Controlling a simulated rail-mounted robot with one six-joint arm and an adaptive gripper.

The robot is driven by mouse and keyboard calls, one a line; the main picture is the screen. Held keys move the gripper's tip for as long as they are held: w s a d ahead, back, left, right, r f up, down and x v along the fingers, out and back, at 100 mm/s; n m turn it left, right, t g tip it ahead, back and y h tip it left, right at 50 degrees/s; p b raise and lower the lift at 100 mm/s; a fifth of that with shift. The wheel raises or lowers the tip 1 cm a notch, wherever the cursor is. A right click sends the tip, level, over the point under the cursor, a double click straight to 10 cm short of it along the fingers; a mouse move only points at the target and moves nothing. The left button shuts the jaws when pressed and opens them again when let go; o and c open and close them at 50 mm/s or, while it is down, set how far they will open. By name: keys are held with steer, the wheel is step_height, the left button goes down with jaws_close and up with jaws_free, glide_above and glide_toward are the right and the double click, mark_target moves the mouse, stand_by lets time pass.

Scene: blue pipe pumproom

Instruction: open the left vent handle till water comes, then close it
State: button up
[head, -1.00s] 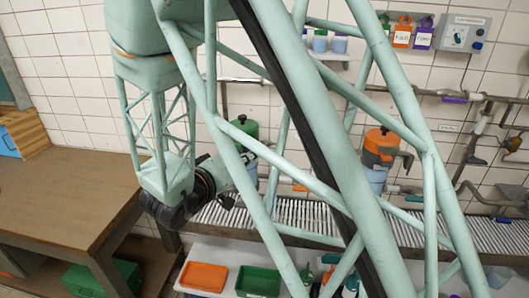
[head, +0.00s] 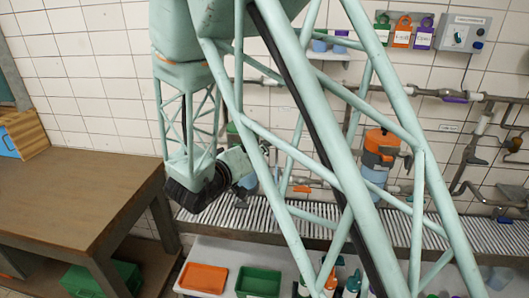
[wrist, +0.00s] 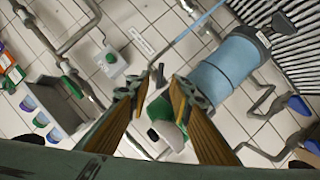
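In the wrist view my gripper (wrist: 160,92) has its two fingertips apart, with nothing seen held between them. Below the tips is the green and pale top (wrist: 160,108) of a blue cylindrical housing (wrist: 225,72). I cannot tell whether the fingers touch it. In the head view this left housing's green top (head: 232,128) is mostly hidden behind my arm, and the gripper fingers are hidden too. I cannot clearly make out the left vent handle in either view. No water shows.
A second housing with an orange top (head: 380,150) stands to the right. A slatted grate (head: 310,218) runs below. Orange (head: 203,278) and green (head: 258,281) trays sit in front. A control box (head: 465,32) and pipes line the wall. A wooden table (head: 75,195) is at left.

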steer(key=shift+b+x, duration=0.3)
steer(key=shift+x, duration=3.15)
steer(key=shift+c, duration=0.2)
jaws_close()
